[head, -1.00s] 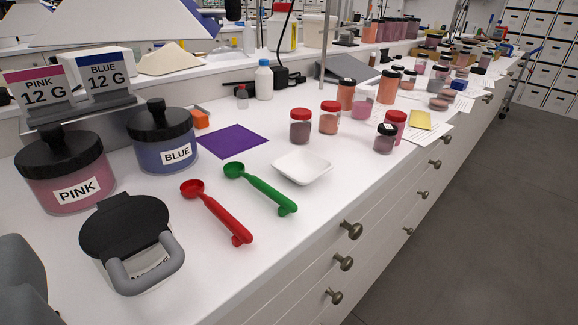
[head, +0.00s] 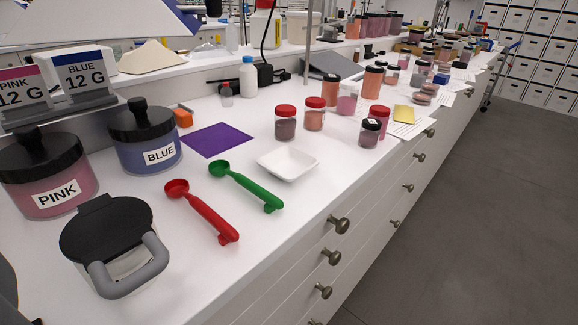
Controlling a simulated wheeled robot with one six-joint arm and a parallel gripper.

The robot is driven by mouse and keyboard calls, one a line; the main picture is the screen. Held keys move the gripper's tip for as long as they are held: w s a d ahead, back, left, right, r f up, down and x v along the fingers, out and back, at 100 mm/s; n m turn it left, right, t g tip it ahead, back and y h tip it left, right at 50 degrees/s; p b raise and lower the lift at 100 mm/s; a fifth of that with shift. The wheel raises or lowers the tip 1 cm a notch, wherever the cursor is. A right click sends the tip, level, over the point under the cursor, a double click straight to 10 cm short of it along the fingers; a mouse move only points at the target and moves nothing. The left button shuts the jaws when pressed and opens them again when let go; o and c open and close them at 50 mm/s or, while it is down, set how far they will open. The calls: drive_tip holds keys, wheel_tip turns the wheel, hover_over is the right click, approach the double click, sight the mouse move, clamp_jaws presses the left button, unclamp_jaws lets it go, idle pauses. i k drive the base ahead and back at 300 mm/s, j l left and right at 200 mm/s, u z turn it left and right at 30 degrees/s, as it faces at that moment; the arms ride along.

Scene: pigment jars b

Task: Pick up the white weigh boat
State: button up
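The white weigh boat (head: 288,164) is a shallow, square dish with rounded corners. It sits upright on the white counter (head: 300,215) near its front edge, and looks empty. A green scoop (head: 246,186) lies just left of it, apart from it. My gripper is not in view, so I cannot see whether it is open or shut.
A red scoop (head: 203,212) and a black-lidded container with a grey handle (head: 106,226) are nearer. Pink (head: 50,192) and blue (head: 148,158) jars stand left. A purple sheet (head: 217,140) lies behind. Red-lidded jars (head: 285,127) stand beyond the boat. Drawer knobs (head: 339,225) protrude in front.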

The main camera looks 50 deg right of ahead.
sight(287, 163)
drive_tip(key=i+z, duration=0.15)
drive_tip(key=z, duration=1)
